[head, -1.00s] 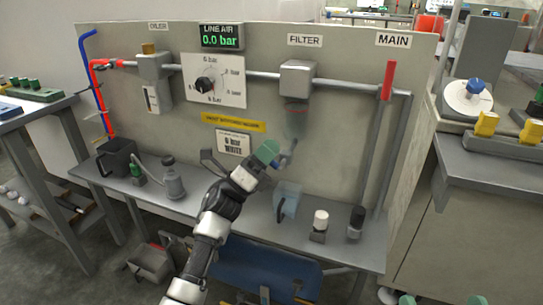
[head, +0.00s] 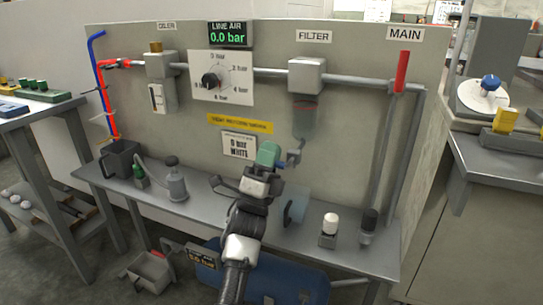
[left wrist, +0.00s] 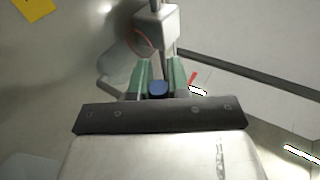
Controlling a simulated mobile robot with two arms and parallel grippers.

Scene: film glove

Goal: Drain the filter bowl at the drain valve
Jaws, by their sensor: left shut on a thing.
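The filter's grey head (head: 306,76) sits on the pipe under the FILTER label. Its smoky, see-through bowl (head: 305,120) hangs below with a red ring at its top. A small bluish drain valve (head: 295,155) shows beneath the bowl. My left gripper (head: 268,154) has green fingers and stands just left of the valve in the head view. In the left wrist view the fingers (left wrist: 161,78) are shut on a small blue part (left wrist: 158,88), seemingly the drain valve's knob. The bowl (left wrist: 125,62) lies just beyond them. My right gripper is not in view.
A clear bluish container (head: 296,206) stands on the grey bench below the filter, partly behind my arm. White-topped (head: 329,230) and dark-topped (head: 368,224) items stand to its right. The line air display (head: 227,34) reads 0.0 bar. The red main handle (head: 401,71) points up.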

